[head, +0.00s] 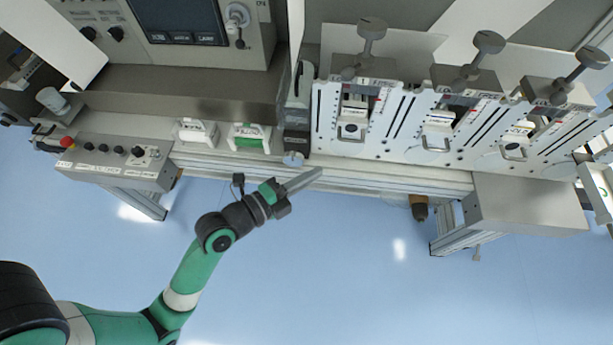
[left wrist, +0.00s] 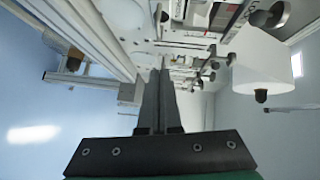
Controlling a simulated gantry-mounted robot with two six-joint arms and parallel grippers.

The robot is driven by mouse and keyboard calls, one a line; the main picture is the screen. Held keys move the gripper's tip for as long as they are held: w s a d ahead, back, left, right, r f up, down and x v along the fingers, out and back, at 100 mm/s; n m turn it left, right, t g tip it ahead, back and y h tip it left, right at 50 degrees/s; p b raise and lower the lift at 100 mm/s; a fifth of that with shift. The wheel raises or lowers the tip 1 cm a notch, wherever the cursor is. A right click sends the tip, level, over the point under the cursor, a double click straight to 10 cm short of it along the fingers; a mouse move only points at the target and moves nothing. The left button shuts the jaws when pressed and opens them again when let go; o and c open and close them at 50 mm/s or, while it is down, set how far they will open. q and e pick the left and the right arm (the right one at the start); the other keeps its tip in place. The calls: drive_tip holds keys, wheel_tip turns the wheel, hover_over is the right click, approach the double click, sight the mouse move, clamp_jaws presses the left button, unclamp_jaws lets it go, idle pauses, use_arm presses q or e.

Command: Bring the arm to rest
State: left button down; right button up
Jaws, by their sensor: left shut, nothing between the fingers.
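My left arm, green and black, reaches in from the lower left of the head view. Its gripper (head: 316,173) is in front of the machine's front edge, pointing up and to the right. Its fingers are shut together with nothing between them. The shut fingers (left wrist: 161,72) also show in the left wrist view, pointing along the machine's front. From above, I cannot tell the height of the gripper against the machine edge. My right gripper is not in view.
The control box (head: 112,162) with a red button stands at the left. A white slotted plate (head: 385,122) with several knobbed units is at upper right. A metal box (head: 528,204) juts out at right. The blue floor (head: 340,285) in front is clear.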

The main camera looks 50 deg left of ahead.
use_arm(q)
drive_tip(key=shift+s+r, duration=0.1)
drive_tip(key=shift+s, duration=0.6)
